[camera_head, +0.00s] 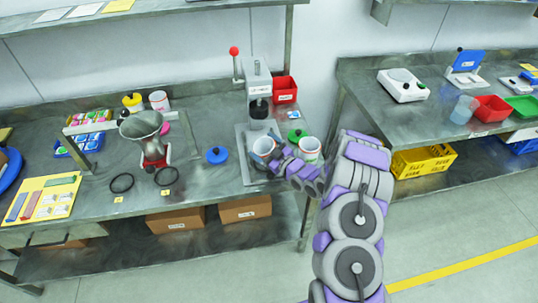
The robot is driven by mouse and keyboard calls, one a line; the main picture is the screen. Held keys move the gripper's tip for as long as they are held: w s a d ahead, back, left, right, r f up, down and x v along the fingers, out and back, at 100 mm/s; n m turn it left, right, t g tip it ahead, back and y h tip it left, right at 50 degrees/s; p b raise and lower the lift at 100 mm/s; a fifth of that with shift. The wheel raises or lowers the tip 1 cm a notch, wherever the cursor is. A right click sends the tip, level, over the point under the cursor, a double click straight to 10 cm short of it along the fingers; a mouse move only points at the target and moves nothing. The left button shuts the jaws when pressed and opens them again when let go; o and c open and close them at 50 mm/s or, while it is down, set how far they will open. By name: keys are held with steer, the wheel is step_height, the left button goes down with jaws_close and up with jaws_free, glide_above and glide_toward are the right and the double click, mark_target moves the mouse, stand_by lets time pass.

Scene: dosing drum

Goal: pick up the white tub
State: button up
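A white tub with a coloured label (262,150) stands near the right end of the left workbench, by the base of the press. A second, similar white tub (310,147) stands just to its right. My gripper (281,160) reaches in from the right, low in front of and between these two tubs, its end close to the left one. The gripper's end partly covers the left tub's lower side. I cannot tell whether it touches either tub, or whether the fingers are open. Another white tub (159,101) stands at the back of the bench.
A press with a red-knobbed lever (258,85) stands behind the left tub. A red bin (284,90), a green lid (297,136) and a blue lid (217,155) are nearby. A gap separates the second bench (420,115).

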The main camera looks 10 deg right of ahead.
steer(key=c, duration=0.5)
steer(key=shift+c, duration=0.2)
steer(key=shift+r, duration=0.55)
steer(key=s+r+m+t+h+p, duration=0.15)
steer(key=s+r, duration=0.25)
steer(key=r, duration=0.9)
steer(key=s+r+m+t+h+p, duration=0.1)
steer(key=s+r+m+h, duration=0.3)
steer(key=r, duration=0.9)
steer(key=w+f+n+g+y, duration=0.1)
steer(key=w+f, duration=0.3)
steer(key=f, duration=0.4)
steer(key=w+f+n+g+y, duration=0.1)
steer(key=w+f+n+y, duration=0.3)
steer(key=f, duration=0.5)
